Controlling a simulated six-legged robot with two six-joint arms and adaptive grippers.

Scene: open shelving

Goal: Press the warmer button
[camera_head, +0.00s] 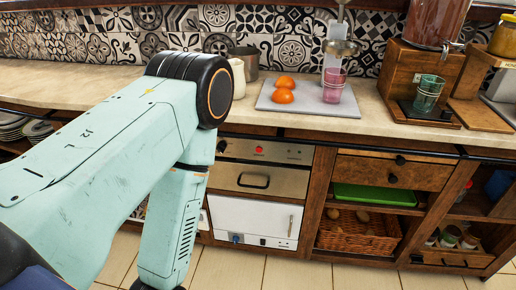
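The warmer (229,178) is a steel-fronted unit built in under the counter, with a dark drawer handle (253,181). A red round button (259,150) sits on its upper control strip, and a dark knob (222,146) is at the left of the strip. My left arm comes in from the left, and its large pale green links stand in front of the counter, left of the warmer. They hide part of the counter and of the cabinets there. The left gripper is below the picture and not seen. My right arm and gripper are not in view.
A grey board (341,108) on the counter (379,126) holds orange halves (283,96) and a pink glass (333,86). A wooden dispenser stand (401,75) and a green glass (428,92) are at right. A white appliance (254,220) is below the warmer. A wicker basket (356,239) sits on a shelf.

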